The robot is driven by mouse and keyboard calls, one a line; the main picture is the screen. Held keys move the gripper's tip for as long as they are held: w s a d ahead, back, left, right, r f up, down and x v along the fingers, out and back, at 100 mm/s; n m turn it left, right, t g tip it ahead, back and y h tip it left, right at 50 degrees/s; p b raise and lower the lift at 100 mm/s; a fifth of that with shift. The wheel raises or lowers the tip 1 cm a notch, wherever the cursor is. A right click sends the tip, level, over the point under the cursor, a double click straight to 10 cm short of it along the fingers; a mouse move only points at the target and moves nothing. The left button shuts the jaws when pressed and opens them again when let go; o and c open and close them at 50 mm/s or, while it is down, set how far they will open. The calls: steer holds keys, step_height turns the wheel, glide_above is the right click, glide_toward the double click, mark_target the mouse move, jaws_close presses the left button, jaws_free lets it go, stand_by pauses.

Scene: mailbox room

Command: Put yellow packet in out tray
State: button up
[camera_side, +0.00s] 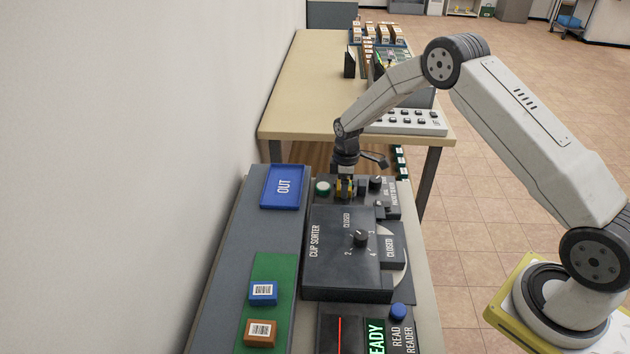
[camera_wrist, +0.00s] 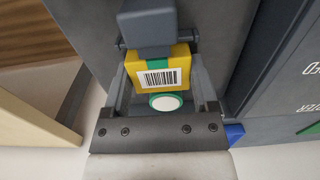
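The yellow packet (camera_wrist: 173,55) has a green stripe and a white barcode label. It shows in the wrist view just beyond my gripper (camera_wrist: 160,92), roughly level with the space between the fingers. In the side view my gripper (camera_side: 345,186) points down at the far end of the dark machine, with a little of the packet's yellow showing at its tip. I cannot tell whether the fingers touch the packet or are closed on it. The blue out tray (camera_side: 283,187), marked OUT, lies to the left on the grey ledge and looks empty.
A green-ringed white button (camera_side: 322,187) is beside my gripper. Blue (camera_side: 263,292) and orange (camera_side: 260,332) packets lie on a green mat (camera_side: 283,268). A beige table (camera_side: 310,85) with a grey button panel (camera_side: 410,121) stands beyond.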

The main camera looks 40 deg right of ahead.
mark_target(340, 184)
steer(key=shift+c, duration=0.7)
steer(key=shift+r, duration=2.3)
steer(key=shift+w+a+r, duration=0.1)
steer(key=shift+w+a, duration=0.25)
steer(key=shift+w, duration=0.1)
steer(key=w+a+r, duration=0.1)
steer(key=w+a, duration=0.1)
steer(key=a, duration=0.1)
steer(key=w+a+r, duration=0.2)
steer(key=w+a, duration=0.1)
steer(key=a, duration=0.1)
steer(key=w+a+r, duration=0.1)
steer(key=w+a, duration=0.2)
steer(key=a, duration=0.1)
steer(key=shift+w+a+r, duration=0.2)
steer(key=shift+a+r, duration=0.05)
steer(key=shift+w+a+r, duration=0.1)
steer(key=shift+a+r, duration=0.05)
steer(key=shift+a, duration=0.3)
steer(key=shift+f, duration=2.1)
